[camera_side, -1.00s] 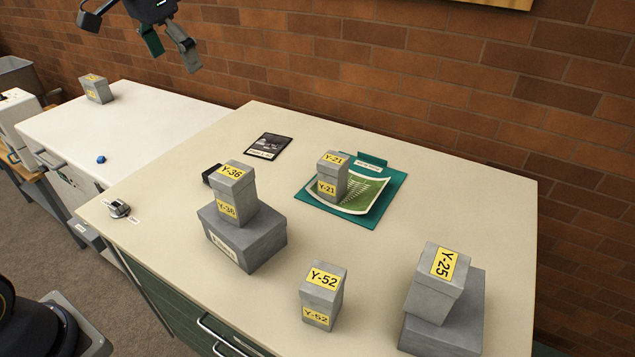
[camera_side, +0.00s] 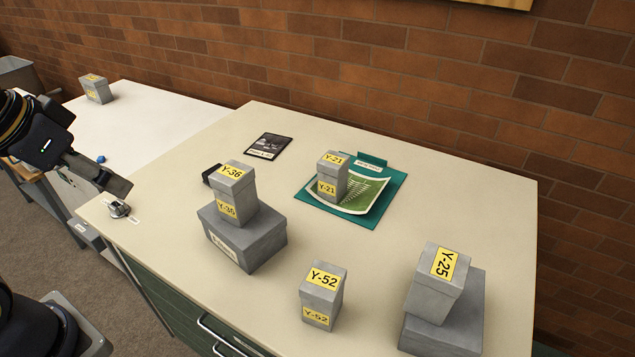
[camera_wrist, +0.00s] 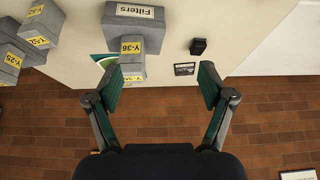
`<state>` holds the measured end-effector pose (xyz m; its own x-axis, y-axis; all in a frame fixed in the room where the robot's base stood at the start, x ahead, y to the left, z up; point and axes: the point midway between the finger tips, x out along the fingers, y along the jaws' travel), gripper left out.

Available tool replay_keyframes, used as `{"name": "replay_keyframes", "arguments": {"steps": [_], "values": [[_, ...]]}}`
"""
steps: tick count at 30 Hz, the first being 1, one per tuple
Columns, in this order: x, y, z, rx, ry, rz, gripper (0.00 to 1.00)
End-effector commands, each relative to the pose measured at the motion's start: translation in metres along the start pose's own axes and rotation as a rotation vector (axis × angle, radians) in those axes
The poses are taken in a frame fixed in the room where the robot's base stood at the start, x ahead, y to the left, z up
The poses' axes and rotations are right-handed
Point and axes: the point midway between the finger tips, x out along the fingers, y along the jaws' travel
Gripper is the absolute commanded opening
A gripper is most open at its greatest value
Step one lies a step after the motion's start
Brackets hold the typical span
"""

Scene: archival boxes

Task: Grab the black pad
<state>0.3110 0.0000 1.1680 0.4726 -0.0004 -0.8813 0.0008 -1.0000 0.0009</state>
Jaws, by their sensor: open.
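A small black block (camera_side: 212,174), which looks like the black pad, lies on the cream table. In the side view it is partly hidden behind the upright box Y-36 (camera_side: 236,190). In the wrist view the black pad (camera_wrist: 198,46) shows whole, beyond my right-hand finger and beside the Filters box. My gripper (camera_wrist: 160,78) is open with nothing between its fingers. In the side view my gripper (camera_side: 118,187) is at the left, in front of the table's left end and apart from the pad.
Box Y-36 stands on a wider grey box (camera_side: 245,243) close to the pad. A dark picture card (camera_side: 267,147) lies behind it. Box Y-21 (camera_side: 333,174) stands on a green print and clipboard. Boxes Y-52 (camera_side: 322,297) and Y-25 (camera_side: 437,277) stand nearer the front.

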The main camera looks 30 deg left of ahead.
Motion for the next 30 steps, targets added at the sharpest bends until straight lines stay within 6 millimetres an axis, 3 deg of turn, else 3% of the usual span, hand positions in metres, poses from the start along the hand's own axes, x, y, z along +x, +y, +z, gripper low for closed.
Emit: {"name": "replay_keyframes", "arguments": {"steps": [12, 14, 19, 23, 25, 30], "values": [[0.0, 0.0, -0.003, 0.05, 0.009, 0.001, 0.75], [-0.006, 0.003, -0.015, 0.107, 0.052, 0.004, 0.75], [-0.007, 0.009, -0.08, 0.299, 0.104, -0.022, 0.75], [0.017, -0.002, -0.128, 0.371, 0.082, -0.041, 0.75], [0.04, -0.016, -0.152, 0.386, 0.059, -0.04, 0.75], [0.107, -0.069, -0.187, 0.333, -0.003, 0.003, 0.75]]}}
